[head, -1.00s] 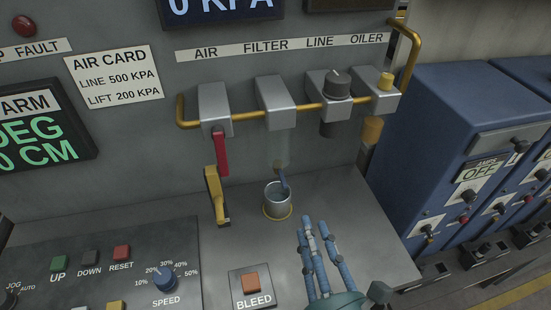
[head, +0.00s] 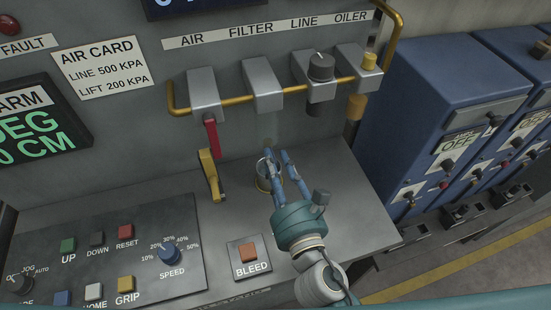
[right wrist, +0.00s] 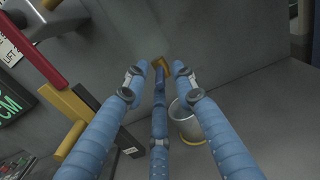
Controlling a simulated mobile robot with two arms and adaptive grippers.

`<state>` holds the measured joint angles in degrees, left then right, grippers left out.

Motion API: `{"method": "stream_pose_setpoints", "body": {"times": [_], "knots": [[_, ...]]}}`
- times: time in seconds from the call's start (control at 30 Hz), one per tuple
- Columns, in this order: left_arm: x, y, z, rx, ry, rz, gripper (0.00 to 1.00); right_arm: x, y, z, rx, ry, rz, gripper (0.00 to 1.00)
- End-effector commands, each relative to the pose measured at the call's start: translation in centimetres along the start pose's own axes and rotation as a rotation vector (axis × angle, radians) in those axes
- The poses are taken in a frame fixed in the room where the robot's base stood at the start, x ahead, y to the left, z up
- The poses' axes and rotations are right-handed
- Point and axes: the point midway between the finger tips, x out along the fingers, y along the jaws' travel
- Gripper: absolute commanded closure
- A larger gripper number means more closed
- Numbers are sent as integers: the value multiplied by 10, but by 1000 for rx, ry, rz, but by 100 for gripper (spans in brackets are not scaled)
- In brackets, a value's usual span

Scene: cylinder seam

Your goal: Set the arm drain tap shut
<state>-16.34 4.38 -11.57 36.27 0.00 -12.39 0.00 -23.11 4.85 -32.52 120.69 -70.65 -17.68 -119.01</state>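My right gripper (head: 279,160) is open, its fingers spread over the cup below the filter block (head: 263,83). In the right wrist view its fingers (right wrist: 157,78) stand apart, with a small tan piece (right wrist: 161,63) just beyond the middle fingertip. I cannot tell whether that piece belongs to the drain tap, or whether the finger touches it. The drain tap itself does not show clearly in the head view, where my fingers cover that spot. The metal cup (head: 262,183) is partly hidden behind my fingers; it also shows in the right wrist view (right wrist: 184,125). My left gripper is not in view.
A red lever (head: 211,136) hangs under the air block, with a yellow lever (head: 209,174) below it. The line knob (head: 320,67) and oiler (head: 356,106) are to the right. The bleed button (head: 248,253) and control panel (head: 110,265) are in front. Blue cabinets (head: 425,100) stand right.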

Motion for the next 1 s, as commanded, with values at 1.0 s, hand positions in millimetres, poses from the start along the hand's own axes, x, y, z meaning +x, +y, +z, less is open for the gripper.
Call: {"method": "stream_pose_setpoints", "body": {"times": [1.0], "knots": [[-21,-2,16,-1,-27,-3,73,1,-11,4,-12,0,144,100]]}}
